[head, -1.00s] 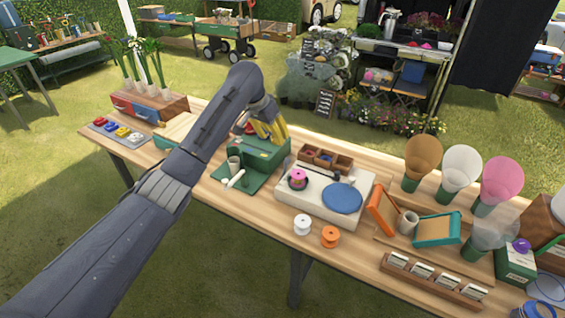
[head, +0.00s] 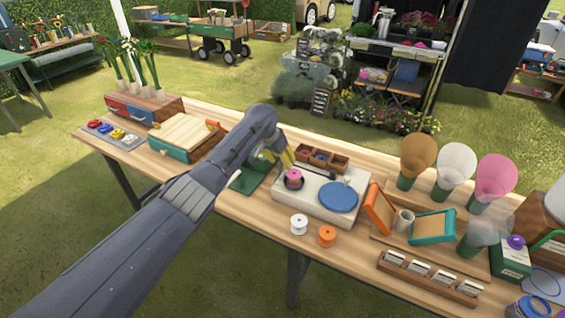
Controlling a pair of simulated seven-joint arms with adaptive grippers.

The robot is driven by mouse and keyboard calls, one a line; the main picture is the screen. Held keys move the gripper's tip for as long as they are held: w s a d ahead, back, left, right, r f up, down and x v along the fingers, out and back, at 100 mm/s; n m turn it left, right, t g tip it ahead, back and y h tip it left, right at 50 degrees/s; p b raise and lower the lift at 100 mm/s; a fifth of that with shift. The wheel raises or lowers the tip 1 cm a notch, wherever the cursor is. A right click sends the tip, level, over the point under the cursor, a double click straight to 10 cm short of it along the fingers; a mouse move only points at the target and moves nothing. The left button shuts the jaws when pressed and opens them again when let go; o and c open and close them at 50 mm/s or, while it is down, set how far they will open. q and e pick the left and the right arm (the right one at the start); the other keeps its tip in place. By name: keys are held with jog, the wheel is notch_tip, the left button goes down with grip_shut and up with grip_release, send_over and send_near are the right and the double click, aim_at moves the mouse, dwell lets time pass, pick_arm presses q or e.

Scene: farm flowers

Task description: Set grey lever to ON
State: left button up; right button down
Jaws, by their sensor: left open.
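I cannot make out a clearly grey lever or any ON marking. A thin dark bar (head: 332,172) lies near the back of a white base board (head: 298,207), which also bears a pink spool (head: 293,176) and a blue disc (head: 338,197). My left gripper (head: 284,160) has yellow fingers and is open, close behind and left of the pink spool, over the back left part of the board. I cannot tell whether it touches anything. My left arm hides most of the green machine, leaving its green base plate (head: 250,179) partly in view. My right gripper is not in view.
A wooden compartment tray (head: 322,158) stands behind the board. A white spool (head: 299,224) and an orange spool (head: 327,236) stand in front. An orange frame (head: 379,208) is close on the right. A wooden-topped press (head: 183,135) stands to the left.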

pick_arm(q)
jog(key=shift+x, duration=0.75)
jog(key=shift+o, duration=0.4)
grip_shut()
